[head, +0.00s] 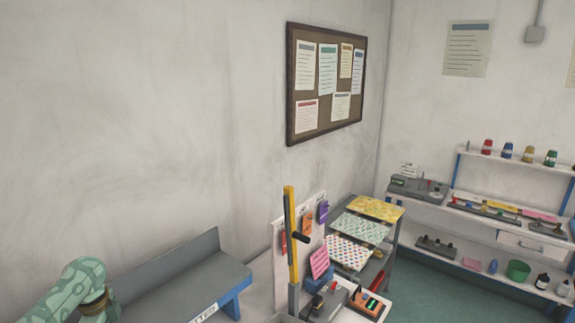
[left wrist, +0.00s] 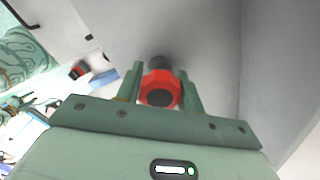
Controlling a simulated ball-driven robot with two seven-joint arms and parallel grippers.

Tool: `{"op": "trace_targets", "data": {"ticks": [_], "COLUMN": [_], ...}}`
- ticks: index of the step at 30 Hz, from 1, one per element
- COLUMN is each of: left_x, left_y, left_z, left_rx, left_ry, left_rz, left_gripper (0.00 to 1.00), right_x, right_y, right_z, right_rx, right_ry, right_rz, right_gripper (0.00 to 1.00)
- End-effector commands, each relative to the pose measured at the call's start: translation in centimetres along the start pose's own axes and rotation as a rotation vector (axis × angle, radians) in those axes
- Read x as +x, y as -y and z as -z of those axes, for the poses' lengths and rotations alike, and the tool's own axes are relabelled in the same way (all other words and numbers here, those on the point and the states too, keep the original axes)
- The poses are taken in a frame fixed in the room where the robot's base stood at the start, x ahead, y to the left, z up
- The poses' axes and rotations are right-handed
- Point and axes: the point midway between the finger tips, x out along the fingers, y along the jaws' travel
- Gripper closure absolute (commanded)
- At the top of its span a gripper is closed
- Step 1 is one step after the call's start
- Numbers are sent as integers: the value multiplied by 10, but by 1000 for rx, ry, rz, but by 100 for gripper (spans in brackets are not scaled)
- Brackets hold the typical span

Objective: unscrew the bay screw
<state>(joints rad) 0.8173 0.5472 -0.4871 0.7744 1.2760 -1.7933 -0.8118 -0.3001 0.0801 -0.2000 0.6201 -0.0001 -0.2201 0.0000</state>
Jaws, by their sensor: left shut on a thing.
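In the left wrist view, a red faceted knob (left wrist: 158,80) with a dark centre, apparently the head of the bay screw, sits between the two green fingers of my left gripper (left wrist: 162,83). The fingers are shut on it, one on each side. A dark round part shows just behind the knob, against a grey surface. What the screw goes into is hidden. In the head view, only part of my green patterned left arm shows at the lower left; its gripper and the screw are out of that picture. My right gripper is in neither view.
In the head view, a grey bench (head: 185,278) stands against the wall beside my left arm. A yellow upright bar (head: 290,235) rises near the middle, by a rack of patterned sheets (head: 362,227). A shelf unit (head: 470,212) stands at the right, with open green floor before it.

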Motion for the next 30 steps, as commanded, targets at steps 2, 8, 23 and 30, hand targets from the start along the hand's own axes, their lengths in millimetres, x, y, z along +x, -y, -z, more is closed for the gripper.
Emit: {"op": "trace_targets", "data": {"ticks": [2, 8, 23, 30], "left_x": [-1, -3, 0, -1], "left_y": [0, 0, 0, 0], "left_z": [0, 0, 0, 0], "left_rx": [-17, -108, -291, -307], "left_ry": [0, -1, 1, 1], "left_rz": [-1, -1, 0, -1], "left_gripper": [88, 88, 88, 88], "right_x": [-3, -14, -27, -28], "right_y": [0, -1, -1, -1], "right_z": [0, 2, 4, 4], "right_rx": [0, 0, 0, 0], "right_ry": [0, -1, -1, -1], "right_rz": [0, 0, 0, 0], "right_gripper": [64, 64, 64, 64]}}
